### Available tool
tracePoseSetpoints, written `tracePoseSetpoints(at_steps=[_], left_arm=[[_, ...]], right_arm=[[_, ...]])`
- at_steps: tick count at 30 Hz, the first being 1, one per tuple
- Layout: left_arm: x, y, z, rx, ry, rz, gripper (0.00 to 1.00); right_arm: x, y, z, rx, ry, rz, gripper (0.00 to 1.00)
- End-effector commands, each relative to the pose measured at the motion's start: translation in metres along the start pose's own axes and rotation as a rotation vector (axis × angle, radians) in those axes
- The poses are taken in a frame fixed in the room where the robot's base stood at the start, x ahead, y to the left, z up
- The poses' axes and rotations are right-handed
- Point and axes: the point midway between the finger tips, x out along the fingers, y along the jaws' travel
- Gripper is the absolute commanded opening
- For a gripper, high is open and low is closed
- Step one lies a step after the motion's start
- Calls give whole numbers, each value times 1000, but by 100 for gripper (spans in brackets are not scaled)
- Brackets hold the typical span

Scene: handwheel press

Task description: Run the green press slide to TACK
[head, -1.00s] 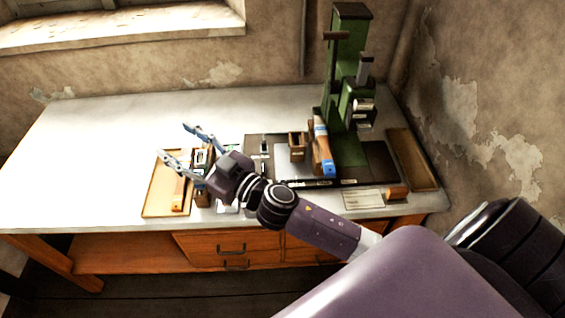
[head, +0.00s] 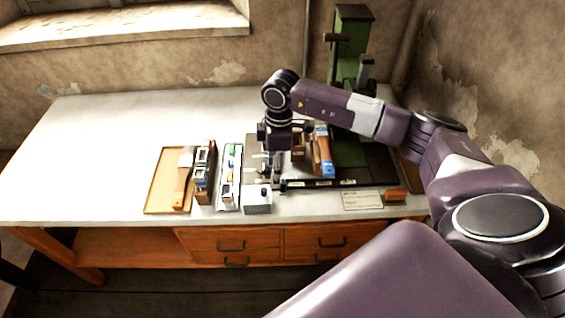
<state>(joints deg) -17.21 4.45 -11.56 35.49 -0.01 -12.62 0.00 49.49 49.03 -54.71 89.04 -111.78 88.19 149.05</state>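The green press (head: 352,50) stands at the back right of the table. Its upper column and a dark handle bar (head: 336,37) show. My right arm crosses in front and hides its middle, including most of the slide area. The lower green part (head: 378,160) shows below the arm. No TACK label can be read. My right gripper (head: 268,172) points down over the left part of the dark base plate, left of the press; whether its fingers are open or shut is unclear. My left gripper is out of view.
A brown block with blue ends (head: 322,155) stands beside the press. A wooden tray with a brush (head: 160,185), a dark rack (head: 203,170), a white tray with coloured pieces (head: 229,178) and a white box (head: 257,200) line the front. The table's left side is clear.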

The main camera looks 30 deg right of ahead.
Motion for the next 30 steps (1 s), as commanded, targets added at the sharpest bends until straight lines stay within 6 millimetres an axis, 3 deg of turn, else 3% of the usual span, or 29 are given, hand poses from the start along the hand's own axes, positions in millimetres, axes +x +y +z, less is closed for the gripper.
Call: tracePoseSetpoints(at_steps=[3, 8, 24, 30], left_arm=[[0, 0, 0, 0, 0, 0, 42], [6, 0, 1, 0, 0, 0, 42], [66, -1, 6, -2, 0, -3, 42], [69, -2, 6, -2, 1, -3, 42]], right_arm=[[-7, 10, 22, 59, -72, 21, 52], [-1, 12, 29, 73, -90, 24, 52], [82, 13, 35, 71, -87, 22, 52], [90, 14, 35, 70, -85, 23, 52]])
